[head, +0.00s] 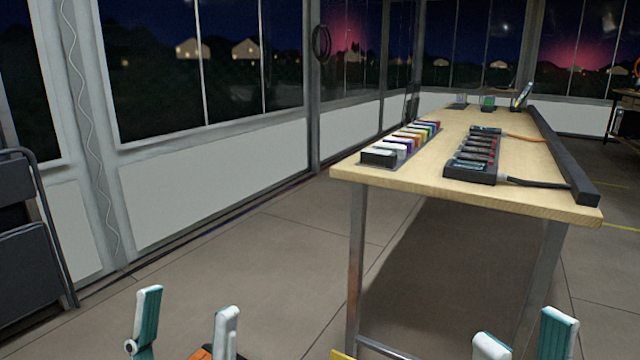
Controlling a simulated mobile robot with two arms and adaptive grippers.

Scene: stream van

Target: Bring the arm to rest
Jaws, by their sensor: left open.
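My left gripper (188,303) shows at the bottom left, low over the floor. Its two white and teal fingers stand apart and nothing is between them. My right gripper (525,328) shows at the bottom right, in front of the near end of the table. Its two fingers also stand apart, with nothing seen between them. The lower parts of both grippers are cut off by the picture's bottom edge. Neither gripper is seen touching anything.
A wooden table (440,188) with metal legs stands at the right. It bears a row of coloured blocks (405,143), a black rack (472,158) and a long black bar (560,155). A dark folded chair (25,250) stands at the left. The floor (270,265) between is clear.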

